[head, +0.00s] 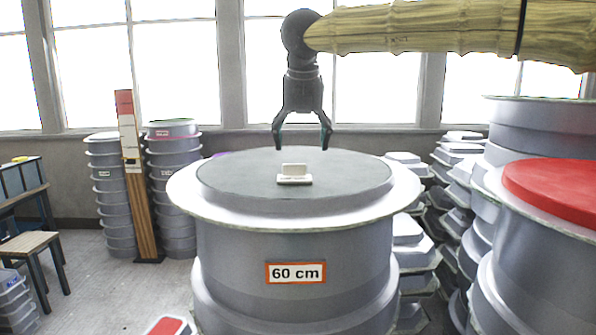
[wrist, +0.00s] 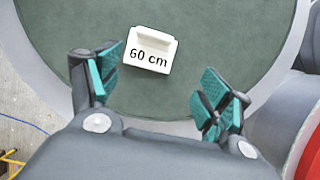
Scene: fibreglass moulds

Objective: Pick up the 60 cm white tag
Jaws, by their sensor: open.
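The white tag (head: 294,175) sits on the flat grey-green top (head: 350,178) of a large round grey mould. In the wrist view the tag (wrist: 151,49) reads "60 cm" and has a raised upright part on its far side. My gripper (head: 303,143) is above the mould top, pointing down, open and empty. In the wrist view my gripper (wrist: 160,95) has its teal finger pads spread apart. The tag lies beyond the fingertips there, closer to the left finger, and is not touched.
The mould carries an orange-framed "60 cm" label (head: 296,273). A mould with a red top (head: 560,188) stands close on the right. Stacked grey moulds (head: 174,185) and a wooden post (head: 135,180) stand at left. The mould top around the tag is clear.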

